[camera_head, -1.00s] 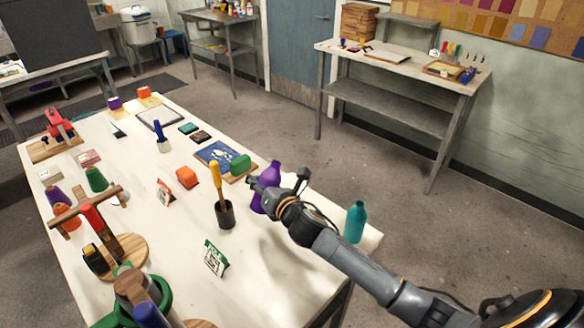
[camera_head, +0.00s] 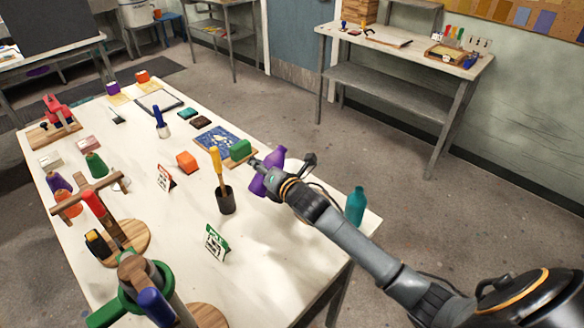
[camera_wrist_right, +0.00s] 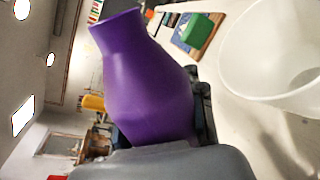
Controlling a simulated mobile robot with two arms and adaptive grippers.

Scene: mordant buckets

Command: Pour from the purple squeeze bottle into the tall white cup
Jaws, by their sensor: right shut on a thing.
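The purple squeeze bottle (camera_head: 268,176) is held in my right gripper (camera_head: 264,172) over the right part of the white table. It leans, with its neck toward the upper right in the head view. In the right wrist view the purple bottle (camera_wrist_right: 148,85) fills the middle, its neck at the upper left, with the gripper shut around its body. The white cup (camera_wrist_right: 270,88) shows at the right edge of the wrist view, apart from the bottle and partly cut off. I cannot make out the cup in the head view. My left gripper is not in view.
A teal bottle (camera_head: 355,206) stands at the table's right edge, near my right arm. A dark pot with a yellow-handled tool (camera_head: 226,203) and a green sign (camera_head: 215,243) stand left of the arm. A green block (camera_head: 240,149) is behind the gripper.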

